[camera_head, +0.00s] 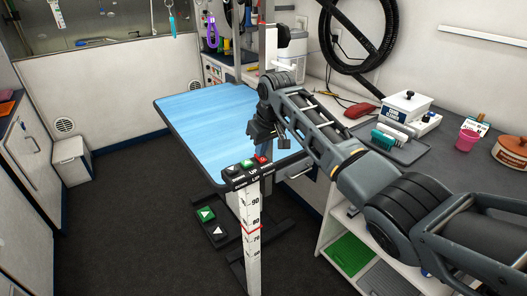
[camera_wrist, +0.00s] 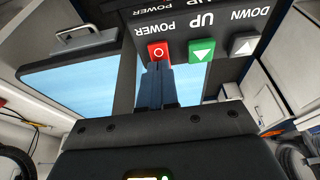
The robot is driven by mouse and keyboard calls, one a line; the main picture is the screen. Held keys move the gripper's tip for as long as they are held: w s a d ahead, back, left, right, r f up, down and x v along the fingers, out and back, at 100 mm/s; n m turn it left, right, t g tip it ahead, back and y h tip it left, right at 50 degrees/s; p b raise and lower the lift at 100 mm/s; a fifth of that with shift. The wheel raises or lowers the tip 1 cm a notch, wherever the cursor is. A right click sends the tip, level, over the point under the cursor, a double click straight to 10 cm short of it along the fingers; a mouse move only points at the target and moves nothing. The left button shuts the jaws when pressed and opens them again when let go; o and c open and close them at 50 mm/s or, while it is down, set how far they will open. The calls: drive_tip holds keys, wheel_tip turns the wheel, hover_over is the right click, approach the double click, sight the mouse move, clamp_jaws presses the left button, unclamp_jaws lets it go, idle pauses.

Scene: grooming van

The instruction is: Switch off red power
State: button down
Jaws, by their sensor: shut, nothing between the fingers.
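The red power switch (camera_head: 262,159) sits at the right end of a black control box (camera_head: 240,175) on top of a white post with a height scale. In the wrist view the red switch (camera_wrist: 158,52), marked with a circle, is beside a green button (camera_wrist: 201,51) and a grey button (camera_wrist: 244,45). My gripper (camera_head: 262,150) is shut and empty, right at the red switch. In the wrist view its fingertips (camera_wrist: 160,68) are at the switch's lower edge. I cannot tell whether they touch it.
A blue-topped grooming table (camera_head: 200,120) stands behind the post. A foot pedal (camera_head: 210,222) with green and grey buttons lies on the floor.

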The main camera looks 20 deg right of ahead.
sight(263, 159)
drive_tip(key=shift+r, duration=0.2)
drive_tip(key=p+v, duration=0.3)
drive_tip(key=p, duration=0.1)
drive_tip(key=shift+w+a+r, duration=0.1)
drive_tip(key=shift+w+r, duration=0.15)
drive_tip(key=shift+r, duration=0.25)
drive_tip(key=shift+s+r, duration=0.25)
drive_tip(key=s+d+r+p, duration=0.1)
drive_tip(key=s+r, duration=0.4)
drive_tip(key=r, duration=0.3)
drive_tip(key=s+d+r+p, duration=0.1)
drive_tip(key=s+r, duration=0.4)
drive_tip(key=r, duration=0.3)
drive_tip(key=shift+d, duration=0.4)
